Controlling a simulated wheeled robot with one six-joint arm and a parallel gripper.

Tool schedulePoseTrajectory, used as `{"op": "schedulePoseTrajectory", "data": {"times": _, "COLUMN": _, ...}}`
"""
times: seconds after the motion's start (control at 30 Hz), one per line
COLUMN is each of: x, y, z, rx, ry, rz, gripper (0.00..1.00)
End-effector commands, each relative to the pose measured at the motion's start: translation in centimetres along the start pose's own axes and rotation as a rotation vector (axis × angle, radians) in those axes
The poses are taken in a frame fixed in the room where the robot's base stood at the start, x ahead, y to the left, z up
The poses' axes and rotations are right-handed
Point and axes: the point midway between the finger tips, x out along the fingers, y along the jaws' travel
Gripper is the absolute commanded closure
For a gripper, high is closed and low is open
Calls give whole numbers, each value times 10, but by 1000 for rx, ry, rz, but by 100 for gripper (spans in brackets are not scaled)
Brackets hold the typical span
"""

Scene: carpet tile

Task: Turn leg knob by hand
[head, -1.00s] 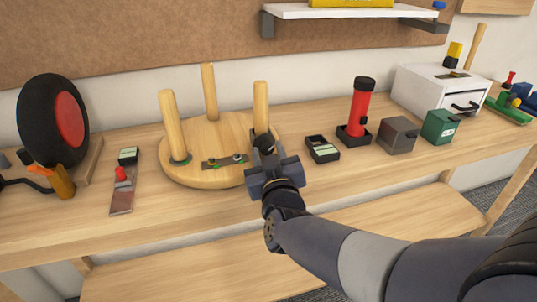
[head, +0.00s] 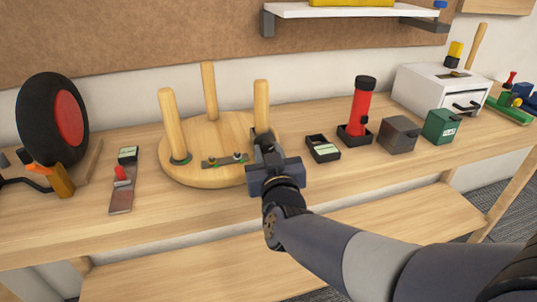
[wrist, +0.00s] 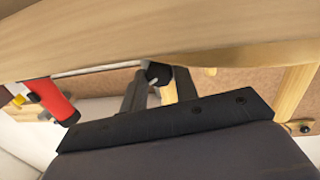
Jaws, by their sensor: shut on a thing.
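A round wooden stool seat (head: 203,178) lies upside down on the bench with three legs pointing up. The right front leg (head: 261,105) stands behind my gripper (head: 266,146). In the wrist view a dark round knob (wrist: 158,73) sits at the seat's edge between the two fingers of my gripper (wrist: 160,86), which is shut on it. The knob's face is mostly hidden, and in the head view my gripper covers it. The left leg (head: 172,125) and the back leg (head: 210,92) stand clear of my gripper.
Right of the stool are a small black tray (head: 323,149), a red flashlight (head: 361,103), a grey box (head: 399,135) and a green box (head: 440,126). Left are a red-handled tool (head: 121,190) and a black wheel (head: 45,115). The bench's front edge is clear left of my arm.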

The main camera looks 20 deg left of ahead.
Motion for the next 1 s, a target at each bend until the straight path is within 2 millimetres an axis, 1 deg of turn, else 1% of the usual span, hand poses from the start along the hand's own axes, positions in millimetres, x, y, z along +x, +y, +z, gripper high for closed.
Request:
{"op": "schedulePoseTrajectory", "data": {"times": 0.3, "x": 0, "y": 0, "z": 1, "rx": 223, "ry": -27, "rz": -7, "gripper": 94}}
{"op": "schedulePoseTrajectory", "data": {"times": 0.5, "x": 0, "y": 0, "z": 0, "rx": 333, "ry": -42, "rz": -9, "gripper": 94}}
{"op": "schedulePoseTrajectory", "data": {"times": 0.73, "x": 0, "y": 0, "z": 0, "rx": 401, "ry": -51, "rz": -12, "gripper": 94}}
{"op": "schedulePoseTrajectory", "data": {"times": 1.0, "x": 0, "y": 0, "z": -1, "rx": 418, "ry": -54, "rz": -12, "gripper": 94}}
